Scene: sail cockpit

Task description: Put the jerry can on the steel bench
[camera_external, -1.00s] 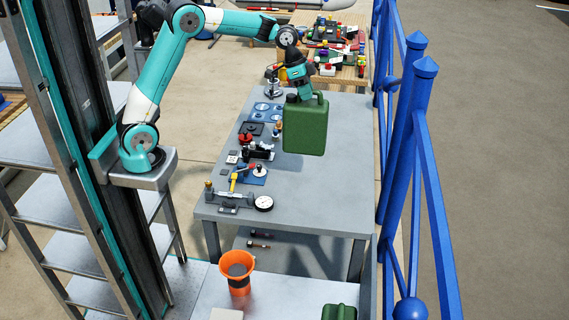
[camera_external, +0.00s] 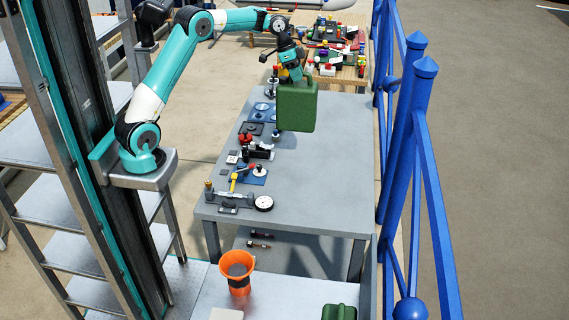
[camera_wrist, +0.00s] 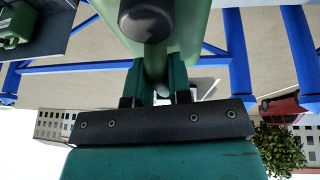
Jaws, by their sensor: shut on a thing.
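The green jerry can (camera_external: 296,107) hangs from my gripper (camera_external: 292,77) above the far half of the steel bench (camera_external: 320,180). It looks upright and appears clear of the bench top, though the height of the gap is hard to judge. My gripper is shut on the can near its top. In the wrist view my gripper (camera_wrist: 158,98) closes on a green part of the jerry can (camera_wrist: 190,25), with its dark cap close to the camera.
Tools and fittings, such as a vise-like clamp (camera_external: 257,152) and a round gauge (camera_external: 264,203), line the bench's left side. Its right side is clear. A blue railing (camera_external: 405,140) runs along the right. An orange funnel (camera_external: 237,285) and another green can (camera_external: 339,312) are in front, lower.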

